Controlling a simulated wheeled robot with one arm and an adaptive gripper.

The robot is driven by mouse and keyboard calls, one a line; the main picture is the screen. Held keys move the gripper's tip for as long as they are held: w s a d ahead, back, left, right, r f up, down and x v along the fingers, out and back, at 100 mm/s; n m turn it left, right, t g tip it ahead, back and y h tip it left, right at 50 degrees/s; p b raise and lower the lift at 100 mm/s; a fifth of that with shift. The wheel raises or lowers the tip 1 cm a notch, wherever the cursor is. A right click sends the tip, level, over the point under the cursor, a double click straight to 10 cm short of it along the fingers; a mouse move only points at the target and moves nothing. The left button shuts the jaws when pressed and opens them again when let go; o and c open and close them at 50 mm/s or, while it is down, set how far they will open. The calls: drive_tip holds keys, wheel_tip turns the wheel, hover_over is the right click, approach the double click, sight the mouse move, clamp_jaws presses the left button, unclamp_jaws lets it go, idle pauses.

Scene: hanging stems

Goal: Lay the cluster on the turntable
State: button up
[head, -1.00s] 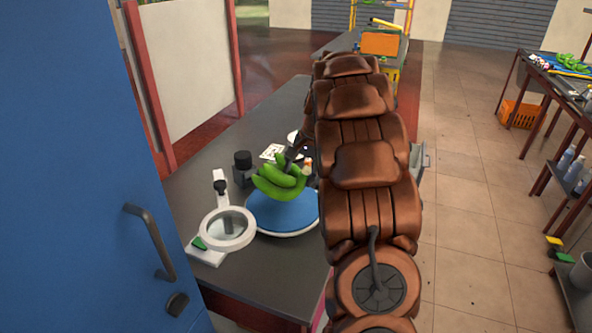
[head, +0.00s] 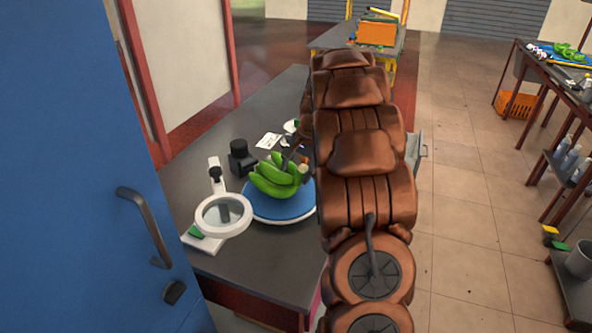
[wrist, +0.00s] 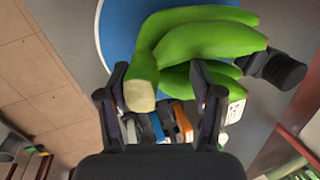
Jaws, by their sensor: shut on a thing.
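The cluster is a bunch of green bananas (head: 275,181) with a pale cut stem end. It is over the turntable, a blue disc with a white rim (head: 280,211), and looks at or very near its surface; contact cannot be told. In the wrist view the green bananas (wrist: 205,42) cover part of the blue disc (wrist: 118,35). My gripper (wrist: 160,88) is shut on the cluster's stem, which shows between the fingers. In the head view my gripper is mostly hidden behind my brown arm.
A white ring magnifier (head: 222,214) stands left of the turntable. A black-capped dark container (head: 240,157) and a white card (head: 269,140) are behind it. A blue door (head: 75,190) fills the left foreground. The near table corner is clear.

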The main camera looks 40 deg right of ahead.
drive_tip(key=shift+f, duration=0.3)
drive_tip(key=o, duration=1.8)
drive_tip(key=v, duration=1.2)
